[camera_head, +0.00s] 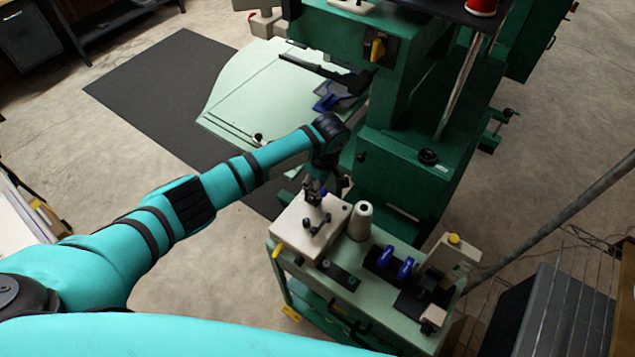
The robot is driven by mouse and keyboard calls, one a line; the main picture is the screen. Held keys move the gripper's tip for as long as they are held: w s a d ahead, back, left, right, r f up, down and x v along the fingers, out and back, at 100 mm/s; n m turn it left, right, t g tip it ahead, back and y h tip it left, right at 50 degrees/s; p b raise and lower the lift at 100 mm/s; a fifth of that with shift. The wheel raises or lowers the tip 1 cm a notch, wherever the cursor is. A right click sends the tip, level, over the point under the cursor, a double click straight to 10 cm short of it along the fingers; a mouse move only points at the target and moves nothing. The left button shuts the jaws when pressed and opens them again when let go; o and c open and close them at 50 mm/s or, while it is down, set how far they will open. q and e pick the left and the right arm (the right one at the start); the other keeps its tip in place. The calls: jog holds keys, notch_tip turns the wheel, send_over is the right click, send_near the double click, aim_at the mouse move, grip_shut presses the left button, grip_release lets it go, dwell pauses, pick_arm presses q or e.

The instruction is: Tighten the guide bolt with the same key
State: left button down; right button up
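My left arm reaches in from the left, and its dark gripper (313,197) points down over a white box-shaped unit (300,241) on the green cart. Small dark parts (318,228) stand on top of that unit, just below the gripper. They are too small for me to name, and I cannot tell whether the gripper touches them. Its fingers are too small and dark to show whether they are open or shut. I cannot make out the key or the guide bolt. My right gripper is not in view.
The green cart (385,333) also carries a white thread cone (361,222), blue spools (393,260) and a cream device with a yellow knob (454,239). A large green machine (410,165) stands behind it. A wire rack (578,295) is at right. Concrete floor is open at left.

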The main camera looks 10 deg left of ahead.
pick_arm(q)
jog(key=shift+d+r, duration=0.1)
jog(key=shift+r, duration=0.05)
notch_tip(320, 180, up, 2)
jog(key=p, duration=0.2)
jog(key=shift+r+p, duration=0.15)
jog(key=shift+p, duration=0.25)
jog(key=shift+r, duration=1.8)
